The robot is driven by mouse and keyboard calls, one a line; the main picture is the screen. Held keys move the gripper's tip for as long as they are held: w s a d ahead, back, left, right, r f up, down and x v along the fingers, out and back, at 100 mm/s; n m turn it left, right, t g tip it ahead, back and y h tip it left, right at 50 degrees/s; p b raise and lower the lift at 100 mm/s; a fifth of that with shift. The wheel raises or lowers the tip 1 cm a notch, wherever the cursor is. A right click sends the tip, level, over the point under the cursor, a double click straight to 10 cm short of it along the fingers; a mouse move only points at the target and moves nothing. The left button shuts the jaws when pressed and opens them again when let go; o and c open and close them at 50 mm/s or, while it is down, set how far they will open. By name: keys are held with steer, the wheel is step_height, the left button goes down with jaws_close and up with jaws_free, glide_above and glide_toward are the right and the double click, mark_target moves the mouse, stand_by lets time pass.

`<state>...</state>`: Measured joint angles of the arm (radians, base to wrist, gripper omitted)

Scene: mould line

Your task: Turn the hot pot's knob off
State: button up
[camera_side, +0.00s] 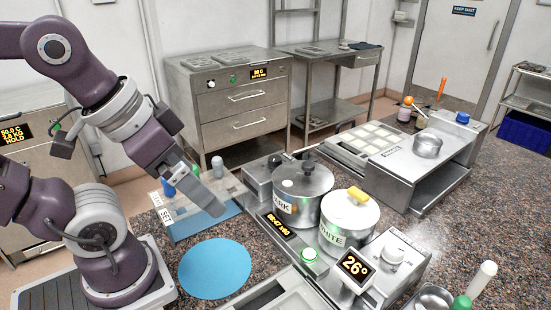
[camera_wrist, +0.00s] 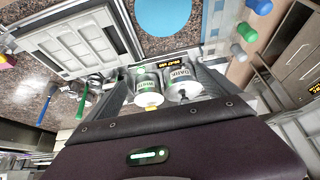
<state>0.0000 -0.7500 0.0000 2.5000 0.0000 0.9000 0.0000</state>
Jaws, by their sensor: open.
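The steel pot labelled DARK (camera_side: 302,208) has a black-knobbed lid. A dark knob (camera_side: 275,161) sits on the steel block by the DARK pot. A pale knob (camera_side: 396,250) sits on the block by the WHITE pot. A display reading 26° (camera_side: 355,266) faces out in front. My gripper (camera_side: 215,205) is open and empty, left of the pots and apart from them. The wrist view shows the WHITE pot (camera_wrist: 148,86) and DARK pot (camera_wrist: 180,80) between its fingers. I cannot tell which pot is hot.
A green-lit button (camera_side: 309,254) and an amber display (camera_side: 280,225) are in front of the pots. A blue round mat (camera_side: 214,268) lies left of them. A steel machine (camera_side: 418,160) with a small bowl (camera_side: 428,146) stands behind to the right. Speckled counter (camera_side: 260,255) shows between.

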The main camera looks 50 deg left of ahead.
steer(key=shift+w, duration=0.1)
steer(key=shift+c, duration=1.4)
steer(key=shift+n+g+h, duration=0.3)
steer(key=shift+g, duration=0.3)
steer(key=w, duration=0.2)
steer(key=w+a+r, duration=0.1)
steer(key=w, duration=0.1)
steer(key=w+r, duration=0.1)
steer(key=w, duration=0.1)
steer(key=shift+a+r, duration=0.25)
steer(key=c, duration=0.6)
steer(key=g+y, duration=0.1)
steer(key=g, duration=0.3)
glide_above(275, 158)
steer(key=shift+n, duration=0.3)
steer(key=f, duration=0.9)
steer(key=shift+s+d+f, duration=0.15)
steer(key=shift+d+f, duration=0.1)
steer(key=shift+d, duration=0.15)
steer(key=shift+c, duration=0.2)
steer(key=f, duration=0.6)
steer(key=shift+a+f, duration=0.35)
steer(key=shift+f, duration=0.4)
steer(key=shift+w, duration=0.2)
jaws_close()
